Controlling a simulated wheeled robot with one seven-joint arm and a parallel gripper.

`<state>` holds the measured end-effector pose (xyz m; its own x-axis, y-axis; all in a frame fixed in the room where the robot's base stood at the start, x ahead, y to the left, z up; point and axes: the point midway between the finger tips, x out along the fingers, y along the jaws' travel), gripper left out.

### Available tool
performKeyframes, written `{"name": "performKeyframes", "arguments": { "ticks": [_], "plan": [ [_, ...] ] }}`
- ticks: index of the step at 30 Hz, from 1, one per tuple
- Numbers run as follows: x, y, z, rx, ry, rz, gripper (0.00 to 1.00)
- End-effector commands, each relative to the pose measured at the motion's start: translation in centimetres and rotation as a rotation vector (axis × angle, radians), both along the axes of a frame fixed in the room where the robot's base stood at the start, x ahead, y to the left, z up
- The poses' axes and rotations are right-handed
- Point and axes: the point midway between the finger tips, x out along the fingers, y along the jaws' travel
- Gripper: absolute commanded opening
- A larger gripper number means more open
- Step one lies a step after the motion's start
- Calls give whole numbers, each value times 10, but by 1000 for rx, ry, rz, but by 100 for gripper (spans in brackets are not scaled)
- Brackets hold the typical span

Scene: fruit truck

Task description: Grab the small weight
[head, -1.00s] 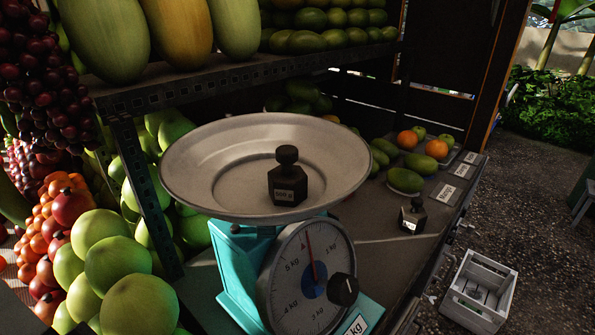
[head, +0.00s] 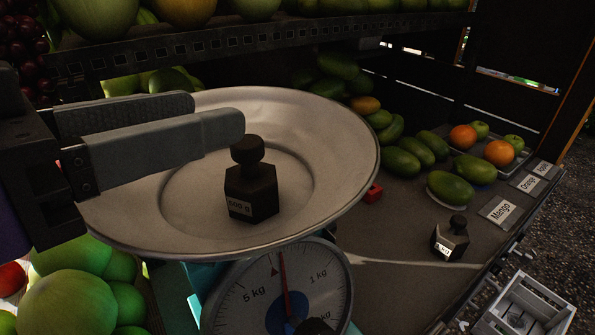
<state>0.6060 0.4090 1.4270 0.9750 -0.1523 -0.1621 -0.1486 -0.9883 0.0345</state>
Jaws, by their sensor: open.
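A black weight (head: 252,183) with a knob and a label reading 500 g stands upright in the metal pan (head: 120,222) of the teal scale. A second dark weight (head: 451,238), smaller in the picture, stands on the table to the right of the scale; its label is too small to read. My gripper (head: 217,113) reaches in from the left over the pan. It is open, with nothing seen between its fingers. The nearer fingertip is close to the knob of the weight in the pan; I cannot tell whether they touch.
The scale dial (head: 284,290) is below the pan. Mangoes (head: 402,163), oranges (head: 498,152) and a Mango sign (head: 500,211) are on the table at right. A shelf (head: 250,46) runs above the pan. Green fruits (head: 75,295) are piled at lower left. A crate (head: 520,305) stands at lower right.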

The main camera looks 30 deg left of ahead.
Motion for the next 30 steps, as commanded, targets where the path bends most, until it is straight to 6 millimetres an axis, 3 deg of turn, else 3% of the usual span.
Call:
{"name": "performKeyframes", "arguments": {
  "ticks": [3,8,24,30],
  "plan": [
    [-16,-5,-11,46,115,-30,49],
    [-21,-9,-19,65,178,-50,49],
    [38,-25,-33,64,181,-52,49],
    [49,-28,-39,66,180,-51,49]
  ]
}}
